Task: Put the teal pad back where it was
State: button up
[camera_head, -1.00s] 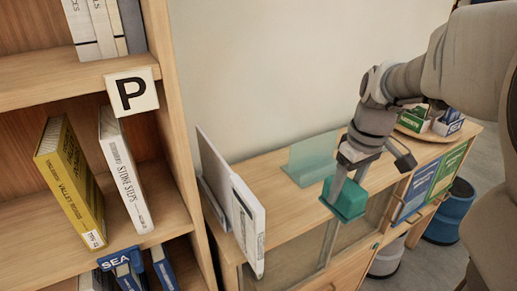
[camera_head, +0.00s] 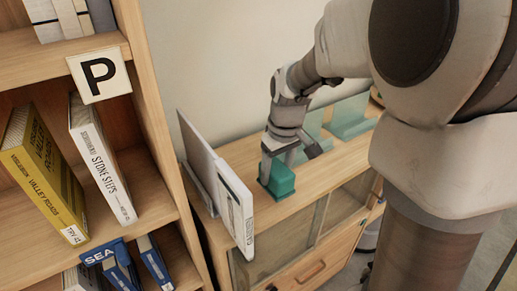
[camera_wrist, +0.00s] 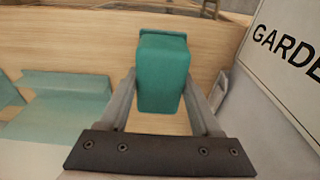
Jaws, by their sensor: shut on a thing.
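The teal pad (camera_head: 281,182) is a small block with rounded edges, at the top of the low wooden cabinet (camera_head: 318,188). My gripper (camera_head: 272,172) is shut on it from above. In the wrist view the teal pad (camera_wrist: 162,72) sits between the two fingers of my gripper (camera_wrist: 163,100). Whether its underside touches the cabinet top is hard to tell.
A white book (camera_head: 237,212) stands close to the left of the pad. Pale glass-like stands (camera_head: 350,118) are behind and to the right; one shows in the wrist view (camera_wrist: 65,105). A tall bookshelf (camera_head: 150,150) borders the left.

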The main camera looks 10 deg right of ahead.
aim_at(280, 171)
jog(key=shift+w+a+f, duration=0.1)
jog(key=shift+f, duration=1.95)
jog(key=shift+b, duration=0.3)
jog(key=o, duration=1.2)
jog(key=shift+f, duration=0.15)
jog(key=r, duration=0.4)
jog(key=s+r+p, duration=0.1)
jog(key=r, duration=0.7)
jog(key=shift+s+d+r+p, duration=0.1)
jog(key=shift+s+d+p, duration=0.15)
jog(key=shift+d+p, duration=0.1)
jog(key=s+r+m+t, duration=0.2)
jog(key=s, duration=0.6)
jog(key=s+r+m+t, duration=0.1)
jog(key=s+m+t, duration=0.1)
jog(key=s, duration=0.6)
jog(key=shift+s+a+r+h, duration=0.2)
jog(key=shift+s+r+h, duration=0.1)
jog(key=shift+r, duration=0.05)
